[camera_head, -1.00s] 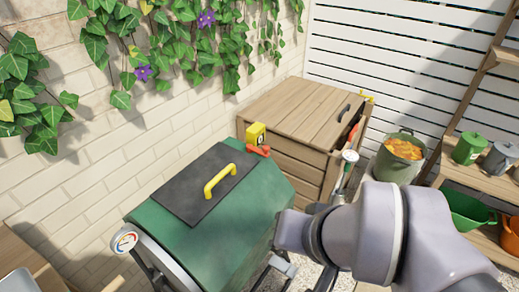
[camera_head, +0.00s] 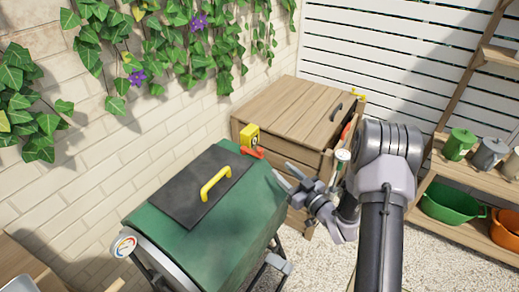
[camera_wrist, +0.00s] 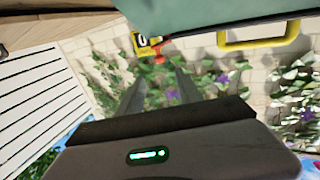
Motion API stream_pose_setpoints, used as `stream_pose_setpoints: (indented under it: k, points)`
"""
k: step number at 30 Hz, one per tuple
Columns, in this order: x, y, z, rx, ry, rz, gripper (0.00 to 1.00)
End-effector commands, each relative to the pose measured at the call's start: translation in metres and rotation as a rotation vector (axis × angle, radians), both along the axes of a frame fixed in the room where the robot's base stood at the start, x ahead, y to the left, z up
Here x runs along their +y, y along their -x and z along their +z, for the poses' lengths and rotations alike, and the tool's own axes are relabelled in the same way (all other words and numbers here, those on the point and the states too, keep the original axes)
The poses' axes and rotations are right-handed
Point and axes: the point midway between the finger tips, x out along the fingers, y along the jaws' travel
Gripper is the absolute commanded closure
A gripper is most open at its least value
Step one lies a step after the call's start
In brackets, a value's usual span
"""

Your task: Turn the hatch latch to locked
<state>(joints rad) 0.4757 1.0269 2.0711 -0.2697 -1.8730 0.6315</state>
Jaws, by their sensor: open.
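The hatch is a dark panel (camera_head: 190,190) with a yellow handle (camera_head: 215,183) on top of a green drum (camera_head: 225,235). The latch is a red-orange lever (camera_head: 253,153) at the hatch's far right corner, beside a yellow block (camera_head: 250,136) with a dark-marked face. In the wrist view the yellow block (camera_wrist: 147,43) and a bit of the red lever (camera_wrist: 131,62) show near the top, upside down; the yellow handle (camera_wrist: 258,38) is to their right. My gripper (camera_head: 286,178) is open and empty, to the right of the latch and apart from it. Its two fingers (camera_wrist: 158,80) point toward the wall side.
A wooden slatted box (camera_head: 290,105) stands behind the drum. A brick wall with ivy (camera_head: 110,60) is at the left. Shelves with a green can (camera_head: 460,143) and a green tub (camera_head: 450,203) are at the right. A round gauge (camera_head: 124,246) is on the drum's near end.

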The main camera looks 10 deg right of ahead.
Motion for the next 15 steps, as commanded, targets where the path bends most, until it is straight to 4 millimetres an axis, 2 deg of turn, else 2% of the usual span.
stream_pose_setpoints:
  k: [3, 9, 15]
  points:
    - [0.016, -0.034, -0.002, -0.003, 0.003, 0.004, 0.58]
    - [0.037, -0.087, -0.002, -0.002, 0.001, 0.002, 0.58]
    - [0.049, -0.118, -0.001, 0.0, 0.001, 0.0, 0.58]
